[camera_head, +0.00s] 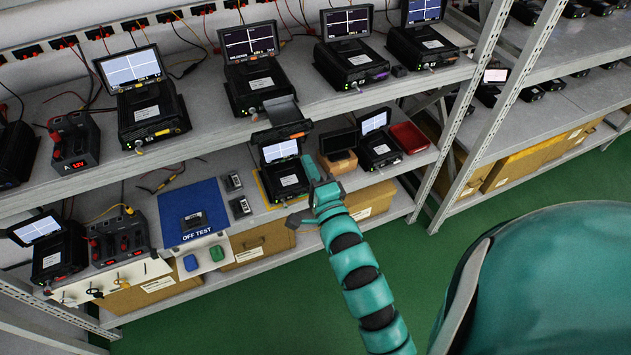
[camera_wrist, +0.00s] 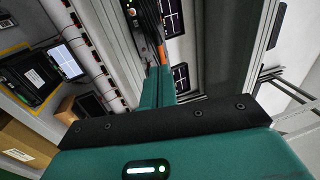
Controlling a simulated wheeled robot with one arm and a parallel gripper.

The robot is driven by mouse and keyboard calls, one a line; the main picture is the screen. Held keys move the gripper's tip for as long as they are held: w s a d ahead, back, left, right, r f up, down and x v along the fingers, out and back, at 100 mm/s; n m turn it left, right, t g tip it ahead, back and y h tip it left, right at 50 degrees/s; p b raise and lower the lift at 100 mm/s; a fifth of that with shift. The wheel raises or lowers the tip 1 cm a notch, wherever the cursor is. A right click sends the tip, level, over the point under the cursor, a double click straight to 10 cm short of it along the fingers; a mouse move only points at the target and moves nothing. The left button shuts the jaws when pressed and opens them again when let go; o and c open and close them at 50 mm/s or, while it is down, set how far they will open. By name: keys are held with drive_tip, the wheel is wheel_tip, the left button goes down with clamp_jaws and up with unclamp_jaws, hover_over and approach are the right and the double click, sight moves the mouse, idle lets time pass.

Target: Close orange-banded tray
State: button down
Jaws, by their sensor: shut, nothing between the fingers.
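The orange-banded tray (camera_head: 284,115) sticks out from the front of a black tester (camera_head: 255,88) on the upper shelf. Its dark front carries an orange band and overhangs the lower shelf. In the wrist view the orange band (camera_wrist: 161,49) shows just beyond my fingertips. My gripper (camera_head: 309,164) is shut and empty, below and slightly right of the tray front in the head view. Its teal fingers (camera_wrist: 159,75) point up toward the tray in the wrist view. I cannot tell whether they touch it.
Below the tray, a small tester with a lit screen (camera_head: 286,172) stands on the lower shelf. A brown box (camera_head: 339,161) and a red tray (camera_head: 408,137) are to its right. A grey rack post (camera_head: 462,110) stands farther right. The green floor (camera_head: 420,262) is open in front.

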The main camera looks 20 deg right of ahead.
drive_tip(key=p, duration=0.2)
approach(286, 119)
drive_tip(key=s+r, duration=0.2)
drive_tip(key=shift+s+a+r, duration=0.15)
drive_tip(key=shift+s+r, duration=0.05)
drive_tip(key=shift+r, duration=0.1)
drive_tip(key=shift+w+f, duration=0.1)
drive_tip(key=shift+w, duration=0.2)
drive_tip(key=w+b, duration=0.6)
drive_tip(key=w, duration=0.8)
drive_tip(key=shift+w+f+b, duration=0.1)
drive_tip(key=shift+w+b, duration=0.05)
drive_tip(key=shift+b, duration=0.25)
drive_tip(key=shift+w, duration=0.1)
